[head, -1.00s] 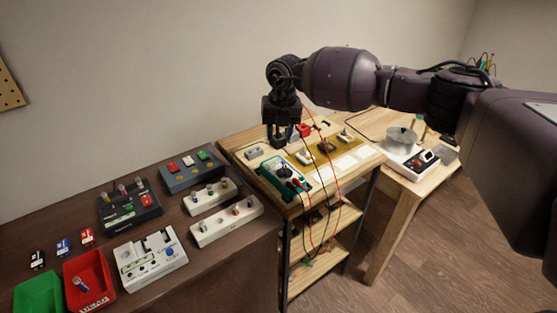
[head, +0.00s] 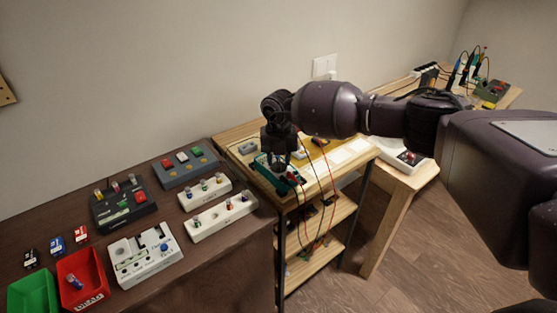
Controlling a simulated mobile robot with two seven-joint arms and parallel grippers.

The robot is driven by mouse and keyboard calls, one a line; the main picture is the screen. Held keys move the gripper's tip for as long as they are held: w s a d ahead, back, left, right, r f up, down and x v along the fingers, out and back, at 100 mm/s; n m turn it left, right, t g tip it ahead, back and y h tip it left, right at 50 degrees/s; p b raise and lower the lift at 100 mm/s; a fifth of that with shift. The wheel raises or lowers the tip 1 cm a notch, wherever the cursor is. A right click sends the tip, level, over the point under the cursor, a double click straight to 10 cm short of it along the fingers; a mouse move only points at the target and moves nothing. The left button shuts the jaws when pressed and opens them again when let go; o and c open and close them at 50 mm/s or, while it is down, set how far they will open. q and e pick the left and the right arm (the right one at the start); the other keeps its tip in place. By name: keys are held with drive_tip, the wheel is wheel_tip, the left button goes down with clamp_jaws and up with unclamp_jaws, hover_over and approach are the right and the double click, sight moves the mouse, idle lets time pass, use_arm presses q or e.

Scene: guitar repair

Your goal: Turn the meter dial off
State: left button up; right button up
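The meter is a teal-cased box (head: 261,171) on the light wooden shelf top in the head view. Red and black leads run from its near end down past the shelf edge. My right gripper (head: 280,166) points down right over the meter and hides most of its face, with the dial not visible. Its fingers look close together at the meter, but I cannot tell whether they touch it or how far they are open. My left gripper is not in view.
A dark table at the left holds a red bin (head: 82,280), a green bin (head: 36,293), a white pedal box (head: 146,254) and control boxes. A wooden table (head: 400,190) with a white device stands at the right. Loose leads hang before the shelf (head: 325,245).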

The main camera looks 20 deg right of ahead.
drive_tip(key=shift+f, duration=0.3)
drive_tip(key=shift+c, duration=0.2)
clamp_jaws()
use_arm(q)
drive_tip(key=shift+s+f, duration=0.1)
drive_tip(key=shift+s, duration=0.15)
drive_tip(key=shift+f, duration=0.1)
use_arm(e)
drive_tip(key=shift+n, duration=0.4)
drive_tip(key=n+b, duration=0.1)
drive_tip(key=n, duration=0.3)
drive_tip(key=shift+n, duration=0.3)
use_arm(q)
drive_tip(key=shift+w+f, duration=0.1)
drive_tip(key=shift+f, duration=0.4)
use_arm(e)
drive_tip(key=shift+n, duration=0.6)
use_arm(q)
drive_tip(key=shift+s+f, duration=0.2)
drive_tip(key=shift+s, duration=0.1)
